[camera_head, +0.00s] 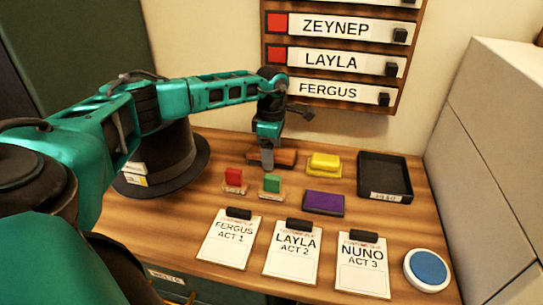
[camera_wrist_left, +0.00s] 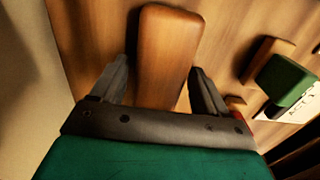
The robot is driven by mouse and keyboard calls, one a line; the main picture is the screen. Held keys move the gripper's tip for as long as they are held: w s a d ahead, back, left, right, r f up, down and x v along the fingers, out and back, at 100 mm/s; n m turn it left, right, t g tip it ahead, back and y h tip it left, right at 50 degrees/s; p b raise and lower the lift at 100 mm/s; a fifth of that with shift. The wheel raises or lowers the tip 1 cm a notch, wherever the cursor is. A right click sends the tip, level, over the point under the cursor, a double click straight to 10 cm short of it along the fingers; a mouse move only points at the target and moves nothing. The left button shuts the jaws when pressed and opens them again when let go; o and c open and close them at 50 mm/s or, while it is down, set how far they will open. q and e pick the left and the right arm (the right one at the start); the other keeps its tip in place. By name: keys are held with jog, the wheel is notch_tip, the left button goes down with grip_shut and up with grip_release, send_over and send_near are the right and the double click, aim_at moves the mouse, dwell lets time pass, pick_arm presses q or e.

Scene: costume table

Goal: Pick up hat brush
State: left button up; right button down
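The hat brush, a brown wooden block (camera_head: 287,157), lies on the table near the wall. In the left wrist view its rounded wooden back (camera_wrist_left: 168,45) extends away between my two fingers. My left gripper (camera_head: 267,165) points down at the left part of the brush in the head view. In the left wrist view my left gripper (camera_wrist_left: 160,82) is open, with one finger on each side of the brush. Narrow gaps show beside the wood. The brush's underside is hidden. My right gripper is not in view.
A black top hat (camera_head: 165,158) stands left. A red block (camera_head: 233,177) and green block (camera_head: 271,184) sit close in front of the brush. A yellow block (camera_head: 323,164), purple block (camera_head: 323,202) and black tray (camera_head: 372,177) lie right. Cards and a blue button (camera_head: 429,267) are nearer.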

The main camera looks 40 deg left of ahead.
pick_arm(q)
jog(key=c, duration=0.9)
jog(key=shift+r, duration=0.2)
jog(key=shift+r, duration=0.15)
notch_tip(320, 180, up, 6)
jog(key=shift+s+r, duration=0.1)
jog(key=shift+r, duration=0.15)
jog(key=s+d, duration=0.3)
jog(key=s, duration=0.2)
jog(key=s+d+b, duration=0.1)
jog(key=s+d, duration=0.2)
jog(key=s, duration=0.3)
jog(key=s+d+b, duration=0.1)
jog(key=s+d, duration=0.2)
jog(key=s, duration=0.3)
jog(key=shift+s+d, duration=0.15)
jog(key=shift+d, duration=0.15)
jog(key=o, duration=0.5)
jog(key=c, duration=0.3)
